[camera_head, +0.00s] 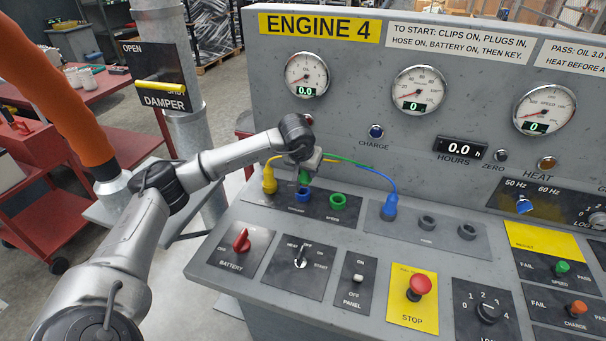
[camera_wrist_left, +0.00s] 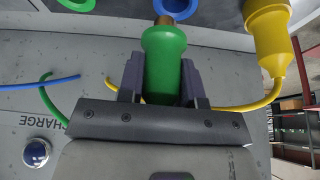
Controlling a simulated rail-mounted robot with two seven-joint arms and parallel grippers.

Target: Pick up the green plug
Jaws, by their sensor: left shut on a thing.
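The green plug (camera_wrist_left: 165,62) sits between the two dark fingers of my left gripper (camera_wrist_left: 163,80), which is shut on it. Its copper-coloured tip points at a blue socket ring (camera_wrist_left: 176,8). In the head view the gripper (camera_head: 308,165) is over the panel, and a little of the green plug (camera_head: 304,178) shows just above the blue socket (camera_head: 303,194). I cannot tell whether the tip is clear of that socket. A green cable (camera_head: 345,161) runs from there to the right. The green socket (camera_head: 338,201) is empty. My right gripper is not in view.
The yellow plug (camera_head: 269,181) stands close left of the gripper, with its cable passing behind. The blue plug (camera_head: 390,208) stands to the right, beside two dark sockets (camera_head: 427,222). The upright gauge panel (camera_head: 350,120) rises behind. Switches and a red stop button (camera_head: 420,285) lie in front.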

